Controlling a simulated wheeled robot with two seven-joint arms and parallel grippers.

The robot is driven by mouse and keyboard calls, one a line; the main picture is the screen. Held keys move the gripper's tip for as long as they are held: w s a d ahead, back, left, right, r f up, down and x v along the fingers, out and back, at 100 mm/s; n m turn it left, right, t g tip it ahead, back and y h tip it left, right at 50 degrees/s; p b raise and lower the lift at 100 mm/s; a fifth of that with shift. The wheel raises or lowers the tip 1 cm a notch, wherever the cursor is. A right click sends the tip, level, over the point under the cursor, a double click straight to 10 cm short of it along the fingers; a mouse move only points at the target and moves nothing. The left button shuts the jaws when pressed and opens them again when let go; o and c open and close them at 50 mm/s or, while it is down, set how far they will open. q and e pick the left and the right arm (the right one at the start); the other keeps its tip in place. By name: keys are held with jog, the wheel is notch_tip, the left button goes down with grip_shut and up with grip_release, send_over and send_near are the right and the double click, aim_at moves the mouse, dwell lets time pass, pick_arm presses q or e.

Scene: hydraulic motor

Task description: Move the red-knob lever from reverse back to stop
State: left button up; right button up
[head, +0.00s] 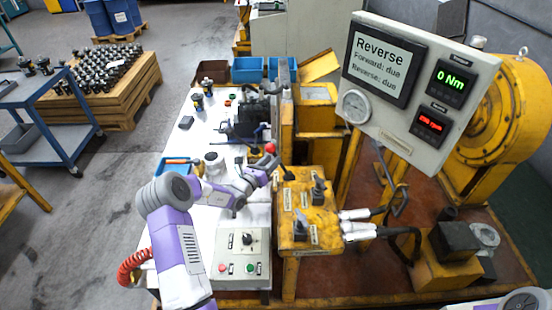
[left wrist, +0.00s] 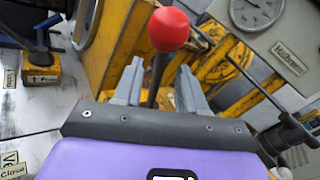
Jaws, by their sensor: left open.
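The red knob (head: 270,148) of the lever shows in the head view at the right edge of the white bench, just beyond my left gripper (head: 271,168). In the left wrist view the red knob (left wrist: 168,29) tops a dark rod that stands between the two grey fingers of my left gripper (left wrist: 155,85). The fingers are open, with a gap on both sides of the rod. The lower rod is hidden by the gripper body. The display panel (head: 385,65) reads "Reverse", with "Forward: due" and "Reverse: due". My right gripper is not in view.
A yellow valve block (head: 308,215) with small levers and hoses stands right of my left gripper. A grey control box (head: 243,258) with buttons sits in front. Blue bins (head: 247,70) stand at the back. A yellow motor (head: 505,115) is behind the panel.

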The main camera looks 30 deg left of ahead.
pick_arm(q)
jog(key=shift+w+d, duration=0.15)
jog(key=shift+w, duration=1.7)
grip_shut()
